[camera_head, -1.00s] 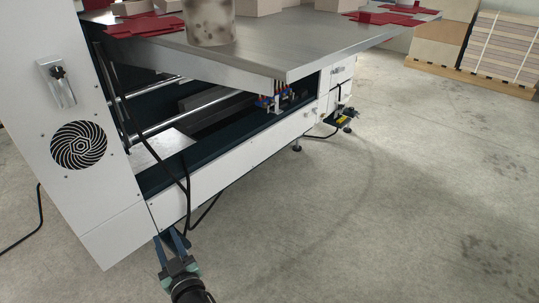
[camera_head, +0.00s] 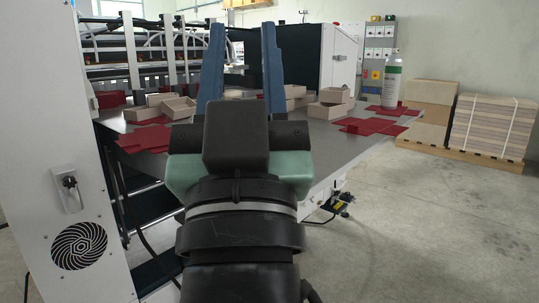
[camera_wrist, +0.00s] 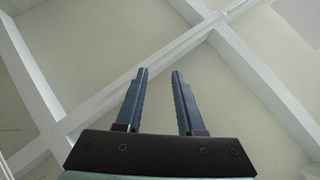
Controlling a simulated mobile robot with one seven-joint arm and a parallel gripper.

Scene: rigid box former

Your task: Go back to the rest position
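My gripper (camera_head: 240,75) is raised close in front of the head camera, its two blue fingers pointing up. The fingers are apart with nothing between them. In the wrist view my gripper (camera_wrist: 156,90) is also open and empty, with the beamed ceiling (camera_wrist: 100,50) behind it. The gripper and wrist hide the middle of the machine table in the head view.
A white cabinet with a fan (camera_head: 78,246) stands at left. Stacked cardboard on a pallet (camera_head: 490,125) is at right. The floor (camera_head: 440,230) at lower right is clear.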

